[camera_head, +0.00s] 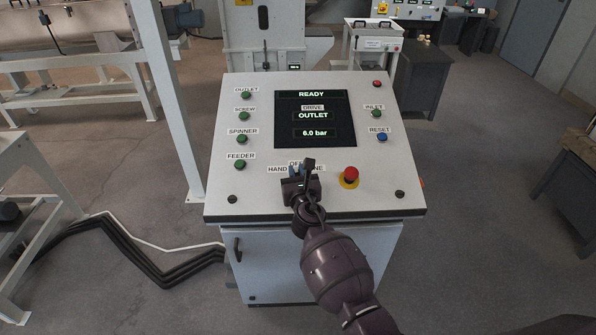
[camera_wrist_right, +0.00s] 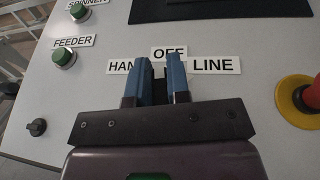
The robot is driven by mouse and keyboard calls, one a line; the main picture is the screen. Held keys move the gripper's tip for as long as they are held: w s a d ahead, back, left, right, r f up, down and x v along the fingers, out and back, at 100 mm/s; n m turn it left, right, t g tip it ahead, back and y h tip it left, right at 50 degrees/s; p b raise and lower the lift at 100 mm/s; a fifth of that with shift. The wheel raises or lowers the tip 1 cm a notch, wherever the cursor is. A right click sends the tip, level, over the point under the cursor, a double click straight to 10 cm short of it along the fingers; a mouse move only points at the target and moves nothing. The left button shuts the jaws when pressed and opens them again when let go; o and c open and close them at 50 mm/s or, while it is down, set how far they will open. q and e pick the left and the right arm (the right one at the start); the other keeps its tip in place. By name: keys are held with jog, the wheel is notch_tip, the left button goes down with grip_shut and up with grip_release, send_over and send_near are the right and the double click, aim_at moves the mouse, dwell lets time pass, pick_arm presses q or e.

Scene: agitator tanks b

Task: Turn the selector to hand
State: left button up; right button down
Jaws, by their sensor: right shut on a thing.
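The selector (camera_wrist_right: 159,84) is a dark knob on the sloped control panel (camera_head: 240,180), below the screen. Its labels read HAND on the left, OFF at the top and LINE (camera_wrist_right: 213,66) on the right. My right gripper (camera_wrist_right: 161,72) is shut on the selector, with one blue finger on each side of it. In the head view my right gripper (camera_head: 301,170) covers most of the selector and part of the labels. The fingers point up toward OFF in the wrist view. The knob's exact pointing is mostly hidden. My left gripper is in neither view.
A red emergency stop (camera_head: 351,174) on a yellow ring sits just right of the gripper. Green buttons, such as FEEDER (camera_head: 239,165), line the panel's left side. The screen (camera_head: 314,118) reads READY, OUTLET and 6.0 bar. A white post (camera_head: 172,100) stands left of the panel.

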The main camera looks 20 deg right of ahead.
jog(key=shift+d+n+y+p, duration=0.1)
jog(key=shift+n+y+p, duration=0.45)
jog(key=shift+n+y, duration=0.45)
jog(key=n+y, duration=0.2)
jog(key=y, duration=0.1)
jog(key=shift+s+f+n+p, duration=0.1)
jog(key=shift+f+n+p, duration=0.15)
jog(key=shift+n+p, duration=0.1)
jog(key=n+y, duration=0.1)
jog(key=n+g+y, duration=0.1)
jog(key=shift+f+y, duration=0.2)
jog(key=shift+y, duration=0.2)
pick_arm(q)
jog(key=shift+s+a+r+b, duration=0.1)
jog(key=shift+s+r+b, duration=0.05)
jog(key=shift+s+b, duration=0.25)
pick_arm(e)
jog(key=shift+s+a+f+n+g+y, duration=0.1)
jog(key=shift+a+n+g+y, duration=0.1)
jog(key=shift+n+g+y, duration=0.75)
jog(key=shift+n+y, duration=0.3)
jog(key=shift+y, duration=0.05)
jog(key=c, duration=1.1)
grip_release()
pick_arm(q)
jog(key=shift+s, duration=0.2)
pick_arm(e)
jog(key=shift+r, duration=0.2)
